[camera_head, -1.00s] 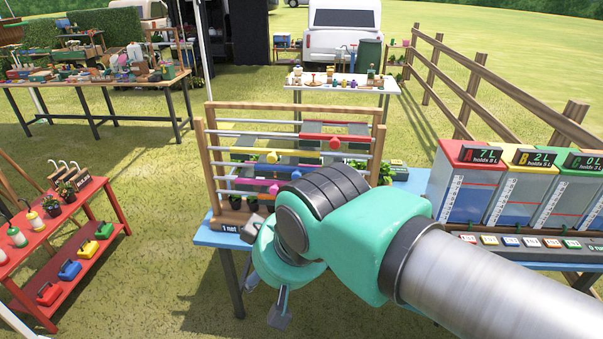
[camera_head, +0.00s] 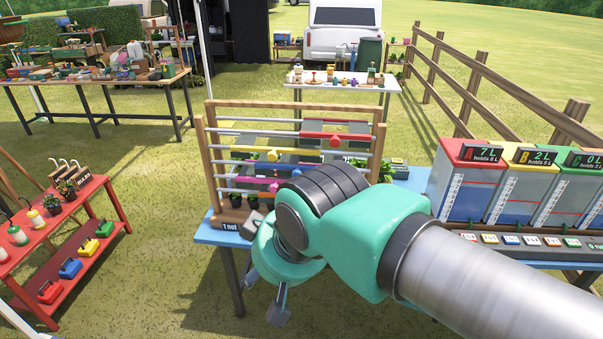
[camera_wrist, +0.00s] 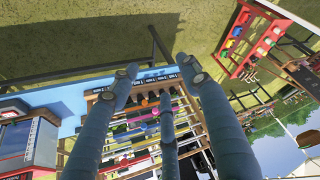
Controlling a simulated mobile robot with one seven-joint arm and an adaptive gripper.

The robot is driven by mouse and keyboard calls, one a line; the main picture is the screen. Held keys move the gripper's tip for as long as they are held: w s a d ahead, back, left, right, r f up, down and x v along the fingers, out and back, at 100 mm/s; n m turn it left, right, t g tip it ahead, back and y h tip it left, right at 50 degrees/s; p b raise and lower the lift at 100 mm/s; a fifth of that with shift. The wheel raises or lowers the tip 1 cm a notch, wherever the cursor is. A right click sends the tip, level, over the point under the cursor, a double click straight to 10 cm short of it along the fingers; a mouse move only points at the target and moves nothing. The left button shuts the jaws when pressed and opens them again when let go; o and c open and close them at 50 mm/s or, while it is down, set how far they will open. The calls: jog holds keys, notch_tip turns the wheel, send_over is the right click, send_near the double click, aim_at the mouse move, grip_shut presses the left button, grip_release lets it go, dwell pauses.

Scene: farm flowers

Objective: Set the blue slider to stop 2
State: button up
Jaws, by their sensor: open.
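The blue slider (camera_head: 285,169) sits on a rod of the wooden slider frame (camera_head: 202,160), between the yellow slider (camera_head: 273,155) above and the pink slider (camera_head: 258,181) below. A red slider (camera_head: 322,138) is on a higher rod. My arm hides the lower right part of the frame. My gripper (camera_head: 264,296) hangs open and empty in front of the blue table's near edge, apart from the sliders. In the wrist view my gripper (camera_wrist: 158,78) has its fingers spread, with the frame (camera_wrist: 182,112) beyond them. I cannot make out the stop numbers.
The frame stands on a blue table (camera_head: 205,236). Coloured measuring bins (camera_head: 470,190) and a row of buttons (camera_head: 505,240) are at the right. A red shelf (camera_head: 95,255) with pots and coloured items stands at the left. Grass between shelf and table is clear.

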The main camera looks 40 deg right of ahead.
jog(key=w+d+f+m+t+h, duration=0.1)
jog(key=w+d+f+m+t, duration=0.15)
jog(key=w, duration=1.15)
jog(key=w+d+f+m+t+h, duration=0.1)
jog(key=w+d+t, duration=0.3)
jog(key=w, duration=1)
jog(key=m+h, duration=0.6)
jog(key=h, duration=0.5)
send_near(296, 176)
jog(key=v, duration=0.3)
jog(key=shift+s+d+n+t, duration=0.15)
jog(key=shift+d+n+t, duration=0.05)
jog(key=shift+n+t, duration=0.05)
jog(key=shift+d, duration=0.1)
jog(key=b+x, duration=0.2)
jog(key=x, duration=1.1)
jog(key=shift+w+d+f+b, duration=0.1)
jog(key=shift+w+d+b, duration=0.1)
jog(key=shift+w+b, duration=0.2)
